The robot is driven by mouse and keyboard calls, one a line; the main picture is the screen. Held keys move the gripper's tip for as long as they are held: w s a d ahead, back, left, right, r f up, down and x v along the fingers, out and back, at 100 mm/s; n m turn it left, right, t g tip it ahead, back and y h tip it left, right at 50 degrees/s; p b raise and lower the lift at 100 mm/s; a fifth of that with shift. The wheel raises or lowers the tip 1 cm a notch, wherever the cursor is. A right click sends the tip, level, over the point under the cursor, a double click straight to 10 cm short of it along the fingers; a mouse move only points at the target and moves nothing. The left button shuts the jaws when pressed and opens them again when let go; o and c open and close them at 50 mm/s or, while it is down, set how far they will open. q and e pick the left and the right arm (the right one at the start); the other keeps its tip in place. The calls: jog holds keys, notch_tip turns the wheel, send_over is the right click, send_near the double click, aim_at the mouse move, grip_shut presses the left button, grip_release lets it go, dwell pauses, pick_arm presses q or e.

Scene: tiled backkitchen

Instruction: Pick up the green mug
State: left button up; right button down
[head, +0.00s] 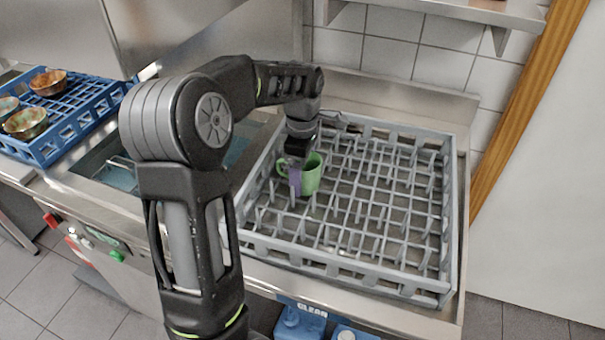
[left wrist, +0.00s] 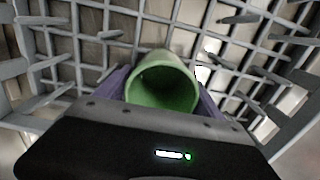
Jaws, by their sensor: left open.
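The green mug (head: 311,175) stands in the grey dish rack, towards its left side. Its handle points left in the head view. My left gripper (head: 296,178) comes down over it from above, and a purple finger shows beside the mug near the handle. In the left wrist view the mug (left wrist: 162,84) sits between the two purple fingers of my left gripper (left wrist: 160,92), its open mouth facing the camera. The jaws are open around it. Whether a finger touches the mug cannot be told. My right gripper is not in view.
The grey rack (head: 345,265) has upright pegs and raised walls around the mug; the rest of it looks empty. A blue rack (head: 75,135) with several bowls stands at the far left. A metal shelf (head: 450,10) hangs above the back. Blue containers (head: 300,322) stand below the front edge.

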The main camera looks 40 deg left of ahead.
pick_arm(q)
jog(key=shift+c, duration=0.4)
jog(key=c, duration=1.3)
jog(key=shift+r, duration=0.1)
notch_tip(320, 180, up, 10)
jog(key=shift+f+b, duration=0.1)
jog(key=shift+b, duration=0.3)
